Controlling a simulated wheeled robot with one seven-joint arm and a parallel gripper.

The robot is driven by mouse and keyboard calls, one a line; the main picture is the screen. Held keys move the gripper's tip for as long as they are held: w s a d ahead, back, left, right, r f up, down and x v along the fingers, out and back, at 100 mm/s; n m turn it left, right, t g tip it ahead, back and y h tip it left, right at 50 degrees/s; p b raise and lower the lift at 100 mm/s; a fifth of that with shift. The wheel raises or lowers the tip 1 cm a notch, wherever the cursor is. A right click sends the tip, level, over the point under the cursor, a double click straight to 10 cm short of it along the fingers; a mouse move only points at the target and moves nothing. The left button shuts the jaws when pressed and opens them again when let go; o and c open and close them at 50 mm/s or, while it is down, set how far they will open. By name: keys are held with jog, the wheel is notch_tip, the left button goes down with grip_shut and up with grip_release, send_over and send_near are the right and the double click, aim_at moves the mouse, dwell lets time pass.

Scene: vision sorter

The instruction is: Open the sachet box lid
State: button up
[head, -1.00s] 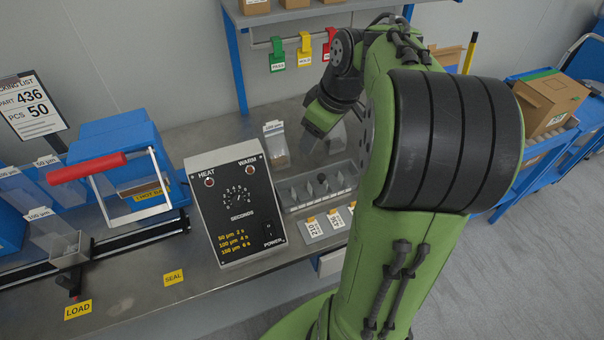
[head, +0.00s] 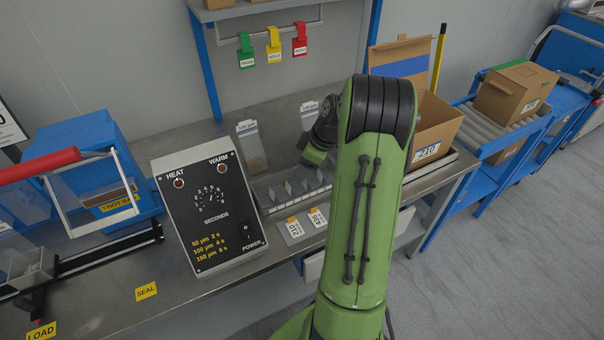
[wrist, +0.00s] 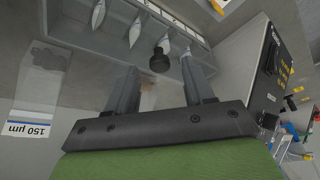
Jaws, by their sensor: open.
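The sachet box (head: 270,207) is a long clear tray on the steel bench, split into compartments with several white sachets standing in them. In the wrist view the box (wrist: 205,52) runs across the top, with a black knob (wrist: 160,60) on it. The lid's clear outline is too faint to tell its angle. My gripper (wrist: 157,66) is open and empty, its two fingers pointing towards the box with the knob between their tips in the picture. I cannot tell whether they touch it. In the head view my gripper (head: 315,157) is low over the box's back right; the knob is hidden.
The heat sealer control box (head: 208,212) stands just left of the sachet box. Clear bag holders, one marked 150 µm (wrist: 28,128), stand behind. Label cards (head: 300,225) lie in front. An open carton (head: 437,125) stands to the right. Shelf tags (head: 273,45) hang above.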

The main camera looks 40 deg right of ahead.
jog(key=shift+w+a+f, duration=0.15)
jog(key=shift+w+f, duration=0.1)
jog(key=shift+f, duration=0.4)
jog(key=shift+c, duration=0.4)
grip_shut()
